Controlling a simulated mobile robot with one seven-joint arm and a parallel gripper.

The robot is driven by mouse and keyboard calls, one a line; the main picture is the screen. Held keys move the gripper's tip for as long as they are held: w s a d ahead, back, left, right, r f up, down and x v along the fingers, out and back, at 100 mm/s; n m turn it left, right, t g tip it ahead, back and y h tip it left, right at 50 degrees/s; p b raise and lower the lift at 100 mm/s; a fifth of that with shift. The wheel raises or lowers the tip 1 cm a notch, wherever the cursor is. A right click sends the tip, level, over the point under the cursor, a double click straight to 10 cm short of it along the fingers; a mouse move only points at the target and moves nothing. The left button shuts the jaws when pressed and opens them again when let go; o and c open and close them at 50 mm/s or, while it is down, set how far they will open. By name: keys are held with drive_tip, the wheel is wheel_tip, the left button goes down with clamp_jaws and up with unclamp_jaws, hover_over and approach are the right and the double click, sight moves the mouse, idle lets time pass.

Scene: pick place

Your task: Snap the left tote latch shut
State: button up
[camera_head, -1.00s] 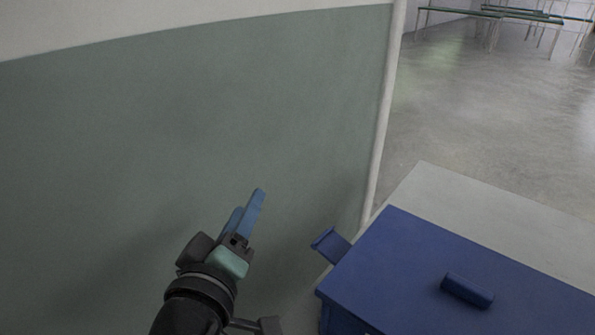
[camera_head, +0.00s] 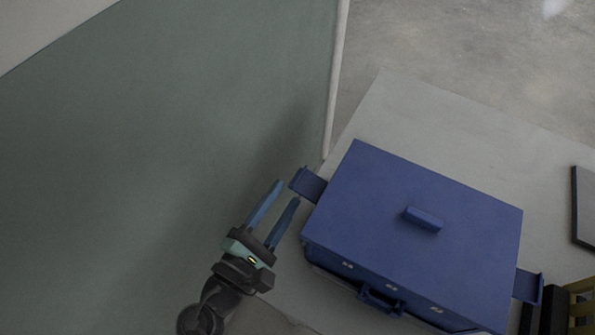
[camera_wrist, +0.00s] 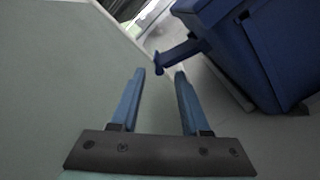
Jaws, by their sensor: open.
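The blue tote (camera_head: 440,205) stands on a grey table, its lid on and a small handle block (camera_head: 424,218) on top. The left latch (camera_head: 308,184) is a blue flap that sticks out sideways from the tote's left side, raised away from the wall. In the wrist view the left latch (camera_wrist: 178,56) juts from the tote (camera_wrist: 235,45) ahead of the fingertips. The right latch (camera_head: 528,287) also sticks out. My gripper (camera_head: 287,190) is open and empty, with blue fingers, just left of the left latch and apart from it. The wrist view shows my gripper's spread fingers (camera_wrist: 159,71).
A green-grey wall (camera_head: 150,170) stands close on the left, with a pale edge post (camera_head: 337,75). The grey table (camera_head: 430,105) is bare behind the tote. A dark flat object (camera_head: 584,205) and a yellow item (camera_head: 583,303) lie at the right.

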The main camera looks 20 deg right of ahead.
sight(298, 174)
drive_tip(key=x, duration=0.6)
drive_tip(key=shift+w+d, duration=0.1)
drive_tip(key=shift+c, duration=0.3)
clamp_jaws()
